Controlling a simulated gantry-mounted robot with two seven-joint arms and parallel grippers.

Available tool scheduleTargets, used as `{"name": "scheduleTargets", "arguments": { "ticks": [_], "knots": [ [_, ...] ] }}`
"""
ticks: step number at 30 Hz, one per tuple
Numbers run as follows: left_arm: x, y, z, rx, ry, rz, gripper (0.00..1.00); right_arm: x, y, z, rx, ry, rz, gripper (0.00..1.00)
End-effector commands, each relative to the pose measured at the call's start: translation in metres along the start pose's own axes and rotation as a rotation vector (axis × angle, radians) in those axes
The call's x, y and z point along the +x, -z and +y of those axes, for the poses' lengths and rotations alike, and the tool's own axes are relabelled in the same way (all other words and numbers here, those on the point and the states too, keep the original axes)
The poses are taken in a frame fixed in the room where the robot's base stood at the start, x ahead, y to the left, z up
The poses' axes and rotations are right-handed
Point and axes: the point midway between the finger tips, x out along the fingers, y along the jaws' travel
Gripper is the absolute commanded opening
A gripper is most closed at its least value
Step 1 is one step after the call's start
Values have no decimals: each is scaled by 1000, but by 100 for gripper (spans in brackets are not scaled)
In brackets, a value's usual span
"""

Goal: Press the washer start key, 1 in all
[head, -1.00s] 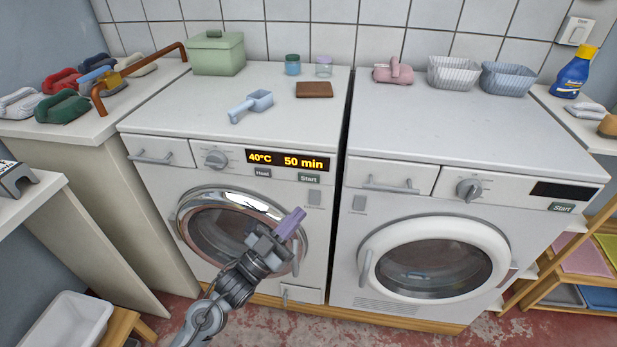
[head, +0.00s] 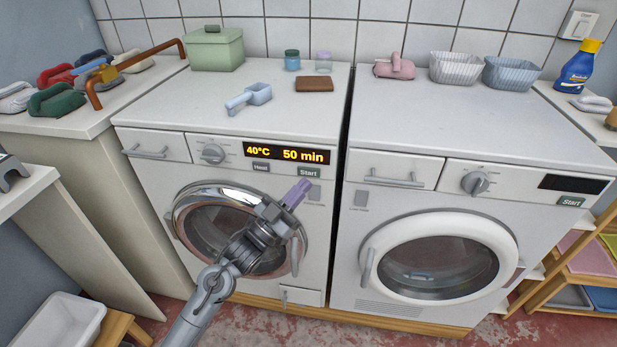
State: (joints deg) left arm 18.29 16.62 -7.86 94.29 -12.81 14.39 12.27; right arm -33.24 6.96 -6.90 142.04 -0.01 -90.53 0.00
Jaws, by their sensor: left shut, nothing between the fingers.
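The washer (head: 150,185) is the left machine, with a chrome-ringed round door. Its lit display (head: 287,153) reads 40°C and 50 min. The washer start key (head: 309,172) is a small dark grey key marked Start, below the right part of the display. A similar key marked Heat (head: 261,167) sits to its left. My left gripper (head: 297,194) is shut and empty, with its purple fingertips pointing up and right. In the picture the tips are just below the start key and do not cover it; I cannot tell the gap in depth. My right gripper is not in view.
The second machine (head: 400,210) on the right has a dark display and its own Start key (head: 571,202). A light blue scoop (head: 250,97), a brown block (head: 314,84) and a green box (head: 216,50) rest on the washer top.

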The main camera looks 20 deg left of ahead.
Motion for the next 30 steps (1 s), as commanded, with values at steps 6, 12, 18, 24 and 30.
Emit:
{"name": "scheduleTargets", "arguments": {
  "ticks": [6,12,18,24,30],
  "knots": [
    [8,-6,-6,-1,0,1,0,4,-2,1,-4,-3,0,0],
    [10,-6,-7,-1,0,1,0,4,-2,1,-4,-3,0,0],
    [10,-6,-7,-1,0,1,0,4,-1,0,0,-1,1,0],
    [10,-6,-7,-1,0,1,0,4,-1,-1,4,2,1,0],
    [10,-6,-7,-1,0,1,0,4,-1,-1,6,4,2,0]
  ]
}}
